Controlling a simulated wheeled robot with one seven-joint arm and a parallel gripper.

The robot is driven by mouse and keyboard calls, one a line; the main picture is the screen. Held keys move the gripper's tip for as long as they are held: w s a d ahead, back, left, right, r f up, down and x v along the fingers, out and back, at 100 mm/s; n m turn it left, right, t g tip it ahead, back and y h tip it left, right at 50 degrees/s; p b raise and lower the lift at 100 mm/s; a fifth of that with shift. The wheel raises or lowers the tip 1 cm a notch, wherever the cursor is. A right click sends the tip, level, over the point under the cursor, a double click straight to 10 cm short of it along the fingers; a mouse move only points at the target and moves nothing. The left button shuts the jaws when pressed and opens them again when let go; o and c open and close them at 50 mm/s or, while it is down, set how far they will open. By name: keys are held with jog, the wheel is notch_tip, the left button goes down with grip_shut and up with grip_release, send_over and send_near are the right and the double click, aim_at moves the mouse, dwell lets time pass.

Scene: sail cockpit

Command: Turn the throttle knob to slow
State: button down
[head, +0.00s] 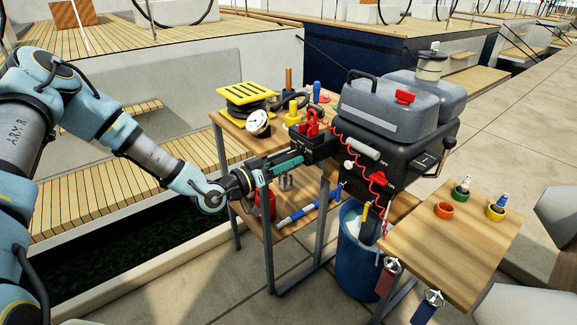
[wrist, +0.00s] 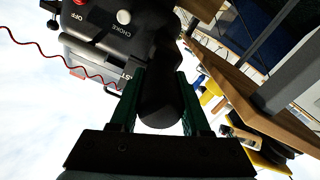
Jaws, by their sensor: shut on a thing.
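The throttle knob (wrist: 160,106) is a dark rounded grip at the end of the black outboard motor's (head: 385,150) handle. In the head view the handle points left from the motor towards my gripper (head: 298,159). In the wrist view my gripper (wrist: 159,78) has its two green fingers on either side of the knob, shut on it. White lettering ending in "ST" shows on the motor behind the left finger. The rest of that word is hidden, and I cannot read the knob's setting.
A red coiled cord (head: 358,150) hangs down the motor's front, near a white choke knob (head: 349,165) and a red switch (head: 377,179). A wooden table (head: 225,130) with tools stands behind my gripper. A blue bucket (head: 357,262) stands below, and a side shelf (head: 455,260) holds small cups.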

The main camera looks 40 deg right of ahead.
jog(key=shift+n, duration=0.5)
jog(key=shift+c, duration=1.8)
grip_release()
jog(key=shift+a, duration=0.1)
jog(key=a+b, duration=0.2)
jog(key=a, duration=0.8)
jog(key=shift+w+a+b, duration=0.3)
